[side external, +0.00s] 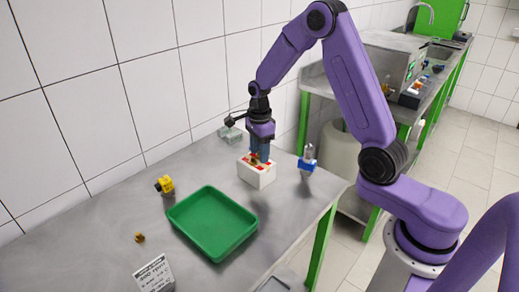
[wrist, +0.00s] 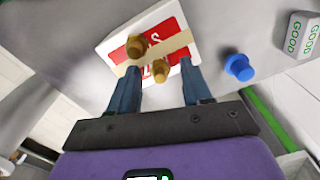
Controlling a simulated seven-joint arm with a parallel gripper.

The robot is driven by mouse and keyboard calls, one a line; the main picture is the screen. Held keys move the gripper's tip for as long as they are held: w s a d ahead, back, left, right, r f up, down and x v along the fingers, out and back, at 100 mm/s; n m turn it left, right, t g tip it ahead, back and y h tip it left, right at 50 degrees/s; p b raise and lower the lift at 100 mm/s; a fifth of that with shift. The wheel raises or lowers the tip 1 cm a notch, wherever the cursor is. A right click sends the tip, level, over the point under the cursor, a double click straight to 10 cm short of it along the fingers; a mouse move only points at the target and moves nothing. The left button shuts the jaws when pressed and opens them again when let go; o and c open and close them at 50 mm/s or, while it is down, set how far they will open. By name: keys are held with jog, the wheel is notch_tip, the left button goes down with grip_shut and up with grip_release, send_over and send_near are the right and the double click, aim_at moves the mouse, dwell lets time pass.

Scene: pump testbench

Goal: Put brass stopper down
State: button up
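A white box with a red top (side external: 257,175) stands on the metal table under my gripper (side external: 259,158). It also shows in the wrist view (wrist: 112,45), with a pale strip across its red top. Two brass pieces are over the box there: one brass stopper (wrist: 137,46) at the upper left and another brass piece (wrist: 160,70) between my fingertips (wrist: 160,66). My two blue fingers are spread wide, with gaps visible on both sides of the nearer piece. I cannot tell how high the fingertips are above the box.
A green tray (side external: 182,217) lies left of the box. A small brass piece (side external: 139,237), a yellow-and-black item (side external: 164,185) and a printed card (side external: 153,275) are farther left. A blue item (side external: 307,164) stands right of the box, near the table edge. A grey object (side external: 230,134) is behind.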

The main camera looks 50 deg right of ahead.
jog(key=shift+r, duration=0.1)
notch_tip(320, 180, up, 12)
dwell(0.5)
jog(key=s+a+n, duration=1)
jog(key=s+n, duration=0.2)
jog(key=n, duration=0.4)
jog(key=s+f+n, duration=0.1)
jog(key=s+n, duration=1.7)
jog(key=s, duration=0.2)
jog(key=shift+s+d+n, duration=0.25)
jog(key=shift+d+n, duration=0.05)
jog(key=shift+d, duration=0.15)
